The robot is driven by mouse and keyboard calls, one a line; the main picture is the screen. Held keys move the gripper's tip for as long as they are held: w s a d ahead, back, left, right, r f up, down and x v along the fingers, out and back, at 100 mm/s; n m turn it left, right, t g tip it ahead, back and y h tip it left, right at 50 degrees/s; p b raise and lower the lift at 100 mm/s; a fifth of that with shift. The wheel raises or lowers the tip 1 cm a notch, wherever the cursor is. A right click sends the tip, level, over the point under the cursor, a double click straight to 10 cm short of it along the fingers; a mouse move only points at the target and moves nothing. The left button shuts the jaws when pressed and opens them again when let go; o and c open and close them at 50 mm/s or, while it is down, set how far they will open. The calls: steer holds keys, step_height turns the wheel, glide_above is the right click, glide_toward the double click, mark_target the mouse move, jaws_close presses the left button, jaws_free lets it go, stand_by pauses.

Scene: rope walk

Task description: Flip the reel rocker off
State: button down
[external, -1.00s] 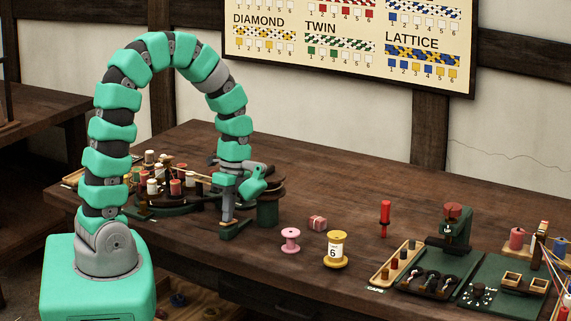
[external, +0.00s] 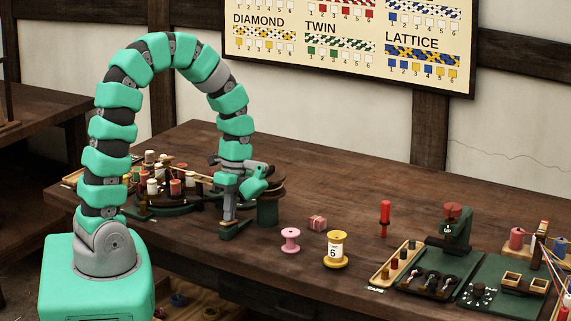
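My gripper (external: 230,222) points down at a small dark green block (external: 233,232) on the bench, left of the pink spool. Its fingertips are at or just above the block's top; I cannot tell whether they touch it. The block may be the base of the reel rocker, but the rocker itself is hidden behind the fingers, so its position does not show. A dark green post with a brown round top (external: 268,208) stands right behind my gripper. The gap between my fingers is too small to make out.
Left of my gripper is a round stand with several spools (external: 175,188). Green trays (external: 430,283) fill the right end.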

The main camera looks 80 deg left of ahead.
steer(key=shift+w+a, duration=0.1)
steer(key=shift+a, duration=0.1)
steer(key=shift+r, duration=0.2)
steer(key=d+p+v, duration=0.1)
steer(key=p+v, duration=0.1)
steer(key=v, duration=0.5)
steer(key=shift+a+r+p, duration=0.25)
steer(key=shift+a+p, duration=0.1)
steer(key=shift+a, duration=0.05)
steer(key=s+d+b+v, duration=0.1)
steer(key=b+v, duration=0.3)
steer(key=v, duration=0.2)
steer(key=shift+a+r, duration=0.15)
steer(key=shift+a, duration=0.15)
steer(key=shift+w, duration=0.15)
